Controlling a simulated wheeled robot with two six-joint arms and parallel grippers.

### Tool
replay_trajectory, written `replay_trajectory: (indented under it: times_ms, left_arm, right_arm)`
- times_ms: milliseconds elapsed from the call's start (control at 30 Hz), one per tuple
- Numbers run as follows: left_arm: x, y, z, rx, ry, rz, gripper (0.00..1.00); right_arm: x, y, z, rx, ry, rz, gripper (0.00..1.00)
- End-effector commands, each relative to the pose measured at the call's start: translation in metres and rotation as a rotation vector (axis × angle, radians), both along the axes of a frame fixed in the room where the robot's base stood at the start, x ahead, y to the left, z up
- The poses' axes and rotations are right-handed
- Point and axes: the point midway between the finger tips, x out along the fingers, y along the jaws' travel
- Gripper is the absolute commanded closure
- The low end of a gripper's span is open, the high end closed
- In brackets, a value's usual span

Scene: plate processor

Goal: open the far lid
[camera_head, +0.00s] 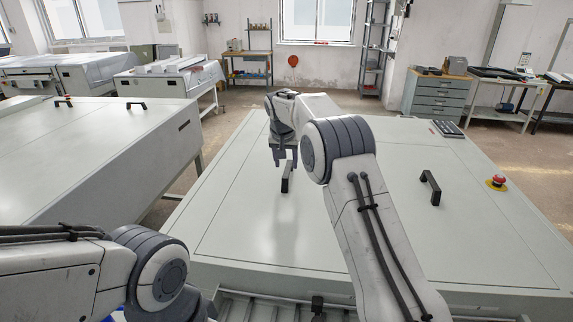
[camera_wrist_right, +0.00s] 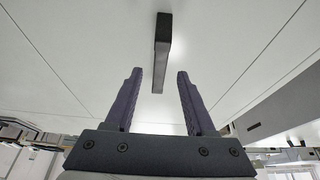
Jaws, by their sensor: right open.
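The plate processor's large pale lid (camera_head: 240,225) is down and flat in the head view. A black bar handle (camera_head: 287,178) stands on it, left of centre. A second black handle (camera_head: 430,188) stands further right. My right gripper (camera_head: 283,163) is open and empty, right by the left-hand handle. In the right wrist view that handle (camera_wrist_right: 162,50) lines up with the gap between the spread fingers (camera_wrist_right: 159,75) and looks just beyond their tips. I cannot tell whether they touch. My left arm shows at the lower left, but its gripper is out of view.
A red stop button (camera_head: 497,182) and a dark keypad (camera_head: 447,129) sit on the machine's right side. Another pale machine (camera_head: 90,150) stands to the left across a narrow gap. A grey drawer cabinet (camera_head: 436,98) and tables stand at the back.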

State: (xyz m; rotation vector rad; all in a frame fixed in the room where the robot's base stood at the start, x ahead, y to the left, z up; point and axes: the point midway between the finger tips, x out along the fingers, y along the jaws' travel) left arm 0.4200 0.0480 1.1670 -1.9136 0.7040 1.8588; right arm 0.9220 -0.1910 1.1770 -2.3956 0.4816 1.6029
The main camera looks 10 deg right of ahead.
Motion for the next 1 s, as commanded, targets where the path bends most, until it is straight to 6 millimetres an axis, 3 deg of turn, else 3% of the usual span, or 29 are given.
replay_trajectory:
  times_ms: [233,567,700,1000]
  left_arm:
    - [0.0,0.0,0.01,0.0,0.0,0.001,0.45]
    - [0.0,0.0,0.01,0.0,0.0,0.001,0.45]
    - [0.0,0.0,0.01,0.0,0.0,0.001,0.45]
    - [0.0,0.0,0.01,0.0,0.0,0.001,0.45]
  right_arm:
    - [0.009,-0.004,-0.024,0.0,0.001,0.0,0.45]
    - [0.011,-0.005,-0.028,0.0,-0.002,0.0,0.45]
    - [0.011,-0.004,-0.028,0.0,-0.001,0.0,0.99]
    - [0.011,-0.004,-0.028,0.0,-0.001,0.0,1.0]
